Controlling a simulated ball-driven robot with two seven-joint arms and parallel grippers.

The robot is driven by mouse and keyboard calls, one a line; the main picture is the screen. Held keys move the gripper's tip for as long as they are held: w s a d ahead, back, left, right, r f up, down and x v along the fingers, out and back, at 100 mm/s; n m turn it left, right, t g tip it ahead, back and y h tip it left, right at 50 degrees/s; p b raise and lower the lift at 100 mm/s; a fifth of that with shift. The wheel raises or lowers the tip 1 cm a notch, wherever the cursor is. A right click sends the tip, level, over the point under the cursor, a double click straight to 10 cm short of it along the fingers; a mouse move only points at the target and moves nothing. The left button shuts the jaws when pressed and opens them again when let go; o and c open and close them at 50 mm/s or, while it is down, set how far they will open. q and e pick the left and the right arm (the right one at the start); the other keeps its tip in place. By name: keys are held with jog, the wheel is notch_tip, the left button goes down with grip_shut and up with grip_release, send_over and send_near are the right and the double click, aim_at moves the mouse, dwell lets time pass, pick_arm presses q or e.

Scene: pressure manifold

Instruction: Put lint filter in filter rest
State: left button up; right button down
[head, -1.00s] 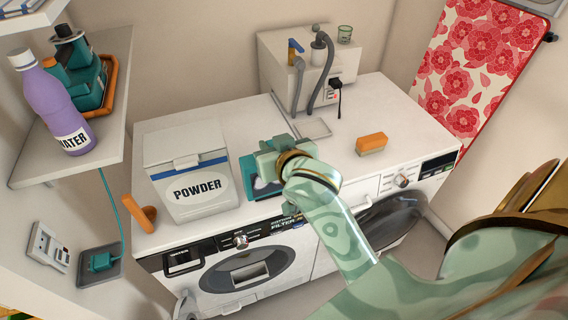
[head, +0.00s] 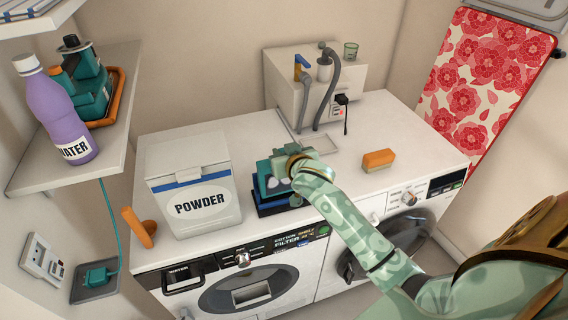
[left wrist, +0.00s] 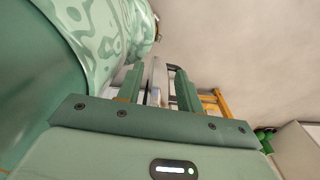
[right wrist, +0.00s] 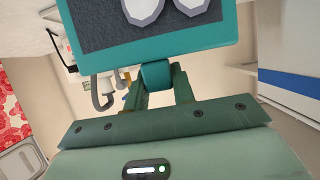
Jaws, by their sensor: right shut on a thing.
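The lint filter (head: 264,181) is a teal frame. In the right wrist view the filter (right wrist: 200,35) shows a dark grey mesh with pale lint patches. My right gripper (right wrist: 158,84) is shut on its small teal handle. In the head view my right gripper (head: 290,170) holds the filter upright at the dark blue filter rest (head: 275,209), which stands on the washer top. The filter overlaps the rest in the picture; I cannot tell whether it is seated in it. My left gripper (left wrist: 158,78) shows only in the left wrist view, open with a gap between its fingers.
A white powder box (head: 194,189) stands close left of the rest. An orange-brown block (head: 378,160) lies to the right, with clear top (head: 420,150) around it. A white unit with hoses (head: 310,85) stands behind. An orange piece (head: 139,227) is at the left edge.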

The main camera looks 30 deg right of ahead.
notch_tip(320, 180, down, 3)
jog(key=shift+r+b, duration=0.1)
jog(key=shift+b, duration=0.45)
jog(key=shift+w+f, duration=0.1)
jog(key=shift+f, duration=0.15)
jog(key=shift+f, duration=0.15)
jog(key=c, duration=1.2)
grip_release()
jog(key=shift+o, duration=0.2)
